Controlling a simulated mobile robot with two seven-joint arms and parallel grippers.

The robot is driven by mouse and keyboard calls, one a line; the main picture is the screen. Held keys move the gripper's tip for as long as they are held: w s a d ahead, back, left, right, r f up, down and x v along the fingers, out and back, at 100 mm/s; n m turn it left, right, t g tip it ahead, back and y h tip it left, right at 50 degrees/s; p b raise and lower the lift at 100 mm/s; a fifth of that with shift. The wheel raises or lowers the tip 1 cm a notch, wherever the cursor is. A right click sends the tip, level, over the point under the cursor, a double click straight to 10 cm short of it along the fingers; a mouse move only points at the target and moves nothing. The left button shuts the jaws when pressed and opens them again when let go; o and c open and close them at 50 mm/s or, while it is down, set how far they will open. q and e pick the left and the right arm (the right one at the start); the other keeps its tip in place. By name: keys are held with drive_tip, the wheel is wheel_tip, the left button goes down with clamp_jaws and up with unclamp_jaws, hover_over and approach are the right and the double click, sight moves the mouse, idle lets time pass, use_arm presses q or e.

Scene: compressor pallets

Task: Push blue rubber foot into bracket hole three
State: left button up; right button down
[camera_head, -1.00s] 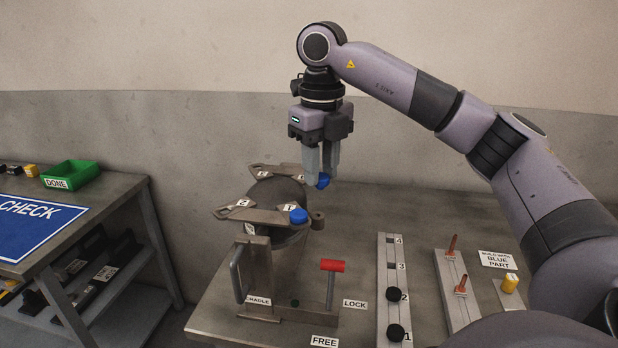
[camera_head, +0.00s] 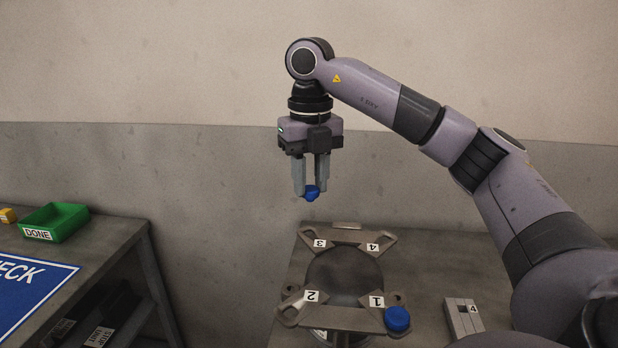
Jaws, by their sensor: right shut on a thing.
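My right gripper (camera_head: 310,188) is shut on a blue rubber foot (camera_head: 312,194) held between its fingertips. It hangs in the air, above the far bracket (camera_head: 346,236) in the picture. This bracket bears labels 3 at its left end and 4 at its right. The near bracket (camera_head: 340,317) bears labels 2 and 1. Another blue foot (camera_head: 397,319) sits at the end by label 1. A dark round compressor (camera_head: 343,270) lies between the brackets. The hole by label 3 is too small to make out clearly. My left gripper is out of view.
A grey rail (camera_head: 463,318) marked 4 stands on the bench (camera_head: 430,262) at right. At left, a side table holds a green DONE bin (camera_head: 57,221) and a blue CHECK mat (camera_head: 28,292).

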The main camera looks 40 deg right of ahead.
drive_tip(key=shift+w, duration=0.25)
drive_tip(key=shift+s+r, duration=0.1)
drive_tip(key=shift+s, duration=0.05)
drive_tip(key=shift+f, duration=0.2)
wheel_tip(320, 180, down, 6)
drive_tip(key=b, duration=0.3)
drive_tip(key=shift+r+b, duration=0.25)
drive_tip(key=shift+b, duration=0.15)
drive_tip(key=shift+p, duration=0.7)
idle(1.3)
drive_tip(key=shift+f+b, duration=0.7)
drive_tip(key=shift+f, duration=0.35)
